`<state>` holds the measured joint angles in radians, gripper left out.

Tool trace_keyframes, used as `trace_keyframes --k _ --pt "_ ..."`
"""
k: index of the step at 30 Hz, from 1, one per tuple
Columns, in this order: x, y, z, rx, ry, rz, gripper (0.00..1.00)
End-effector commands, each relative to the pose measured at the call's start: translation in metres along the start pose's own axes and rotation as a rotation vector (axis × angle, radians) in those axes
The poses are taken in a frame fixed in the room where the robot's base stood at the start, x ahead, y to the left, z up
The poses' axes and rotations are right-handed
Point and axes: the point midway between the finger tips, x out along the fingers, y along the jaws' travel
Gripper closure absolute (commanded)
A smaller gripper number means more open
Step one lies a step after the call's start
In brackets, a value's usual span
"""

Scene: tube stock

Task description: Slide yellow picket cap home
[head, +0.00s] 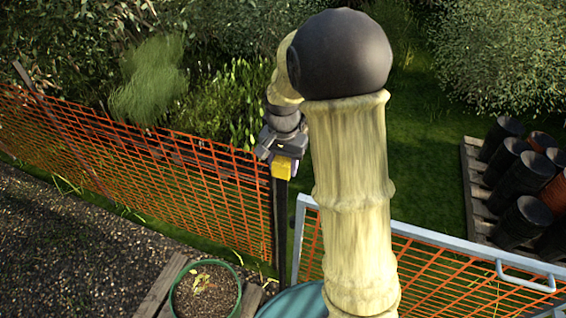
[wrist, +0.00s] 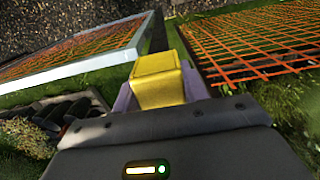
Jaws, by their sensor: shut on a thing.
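The yellow picket cap (head: 282,168) is a small block at the upper end of a dark upright picket (head: 279,225) in the head view. My gripper (head: 281,157) is shut on the cap from above and behind. In the wrist view the yellow cap (wrist: 158,80) sits between the two purple-grey fingers, and the dark picket (wrist: 160,33) shows beyond it. The cap lines up closely with the picket top in the head view. I cannot tell whether it touches the picket or how far it sits over it.
Orange mesh fence (head: 180,170) runs left of the picket. A grey-framed mesh gate (head: 430,240) stands to the right.

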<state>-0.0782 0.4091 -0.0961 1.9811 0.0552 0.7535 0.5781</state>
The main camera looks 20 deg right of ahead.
Motion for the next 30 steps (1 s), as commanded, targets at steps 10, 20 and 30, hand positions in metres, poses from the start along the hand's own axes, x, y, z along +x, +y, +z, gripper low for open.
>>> trace_keyframes --k 10,20,30 --pt "0.0081 0.0001 0.0002 0.0 0.0 0.0 0.78" --pt "0.0078 0.0001 0.0002 0.0 0.0 0.0 0.32" --pt "0.0044 -0.0002 -0.0001 0.0 0.001 -0.001 0.32"
